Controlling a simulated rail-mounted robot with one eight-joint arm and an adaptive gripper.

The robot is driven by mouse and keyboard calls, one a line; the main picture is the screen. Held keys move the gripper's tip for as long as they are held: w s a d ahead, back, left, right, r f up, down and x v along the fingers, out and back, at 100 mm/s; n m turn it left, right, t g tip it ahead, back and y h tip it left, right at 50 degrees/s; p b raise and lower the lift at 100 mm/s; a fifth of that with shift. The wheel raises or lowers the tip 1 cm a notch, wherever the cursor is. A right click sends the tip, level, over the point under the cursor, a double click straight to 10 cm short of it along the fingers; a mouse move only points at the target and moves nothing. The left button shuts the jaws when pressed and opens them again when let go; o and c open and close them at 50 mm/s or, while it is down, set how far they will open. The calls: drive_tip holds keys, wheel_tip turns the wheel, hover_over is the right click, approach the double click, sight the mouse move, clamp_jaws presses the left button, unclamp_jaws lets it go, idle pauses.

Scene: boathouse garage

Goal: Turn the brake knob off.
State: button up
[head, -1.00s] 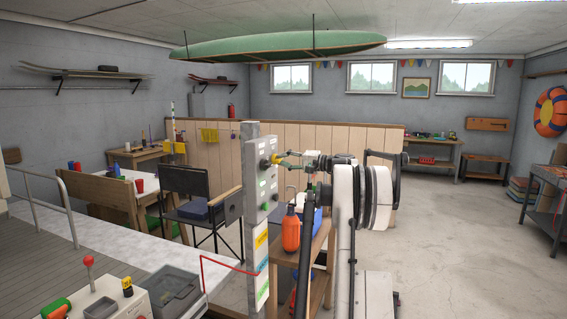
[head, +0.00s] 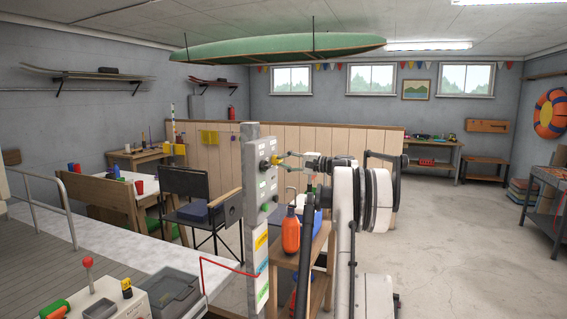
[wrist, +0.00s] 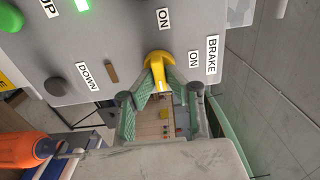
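The brake knob (wrist: 157,60) is a yellow knob on the grey control panel (wrist: 120,35). In the wrist view it sits beside an ON label (wrist: 193,59) and the BRAKE label (wrist: 212,55). Its grip points towards my gripper. My gripper (wrist: 158,80) has its two green-padded fingers converging on either side of this grip, and the tips appear to touch it. In the head view the yellow knob (head: 276,160) shows on the panel post (head: 252,185), with my gripper (head: 284,159) at it from the right. The knob's exact setting cannot be told.
The panel also carries a lit green lamp (wrist: 82,5), a dark button (wrist: 55,86) and a DOWN label (wrist: 88,76). An orange bottle (head: 290,235) stands on a wooden shelf just below my arm. Open concrete floor (head: 445,235) lies to the right.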

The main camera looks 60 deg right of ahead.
drive_tip(key=o, duration=0.4)
drive_tip(key=shift+s, duration=0.1)
drive_tip(key=v, duration=1.2)
idle(0.3)
